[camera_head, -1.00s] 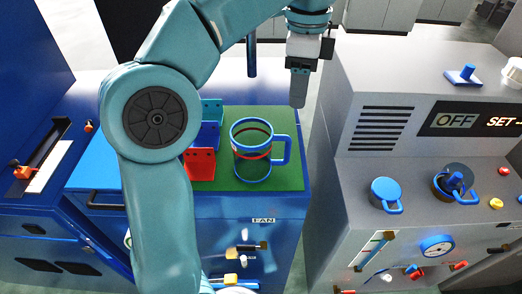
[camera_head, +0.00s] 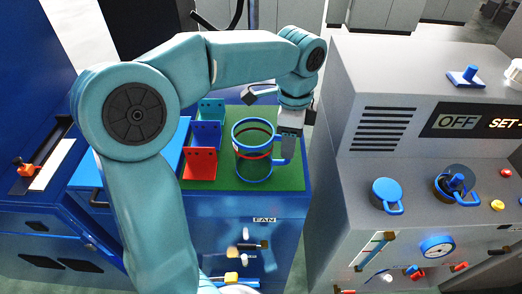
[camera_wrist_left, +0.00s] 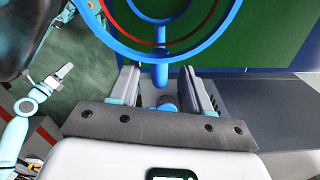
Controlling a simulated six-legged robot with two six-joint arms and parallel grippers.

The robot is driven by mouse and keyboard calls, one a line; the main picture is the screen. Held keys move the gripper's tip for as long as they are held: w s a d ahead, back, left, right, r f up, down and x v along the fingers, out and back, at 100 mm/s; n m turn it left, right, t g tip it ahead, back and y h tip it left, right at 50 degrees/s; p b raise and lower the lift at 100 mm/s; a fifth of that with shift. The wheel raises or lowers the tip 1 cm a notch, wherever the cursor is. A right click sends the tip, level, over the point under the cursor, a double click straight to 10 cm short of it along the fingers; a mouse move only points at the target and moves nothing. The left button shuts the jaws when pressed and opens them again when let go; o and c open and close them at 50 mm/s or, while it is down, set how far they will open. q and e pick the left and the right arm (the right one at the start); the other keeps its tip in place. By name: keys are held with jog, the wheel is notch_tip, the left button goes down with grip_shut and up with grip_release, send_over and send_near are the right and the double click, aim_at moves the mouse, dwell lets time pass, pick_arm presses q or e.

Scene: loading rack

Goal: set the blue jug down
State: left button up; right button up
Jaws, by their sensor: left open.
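The blue jug (camera_head: 252,172), clear-walled with blue rims, a red band and a blue handle, stands upright on the green mat (camera_head: 225,178). My left gripper (camera_head: 291,140) points down at the jug's right side, by the handle. In the left wrist view my left gripper (camera_wrist_left: 160,92) has its fingers apart, one on each side of the jug's handle (camera_wrist_left: 160,70). The jug (camera_wrist_left: 160,50) fills the top of that view. Whether a finger touches the handle cannot be told. Another teal arm (camera_wrist_left: 20,125) with a grey end shows at that view's left; its jaws are too small to judge.
Red (camera_head: 200,165), dark blue (camera_head: 207,133) and teal (camera_head: 212,108) brackets stand left of the jug. A grey console (camera_head: 345,130) with knobs and a dial rises to the right, across a gap. The mat is bare in front of the jug.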

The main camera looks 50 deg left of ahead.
pick_arm(q)
jog(key=shift+f, duration=0.8)
jog(key=shift+d, duration=0.2)
jog(key=shift+a, duration=0.2)
grip_shut()
jog(key=shift+d, duration=0.15)
jog(key=shift+r, duration=0.55)
notch_tip(320, 180, up, 19)
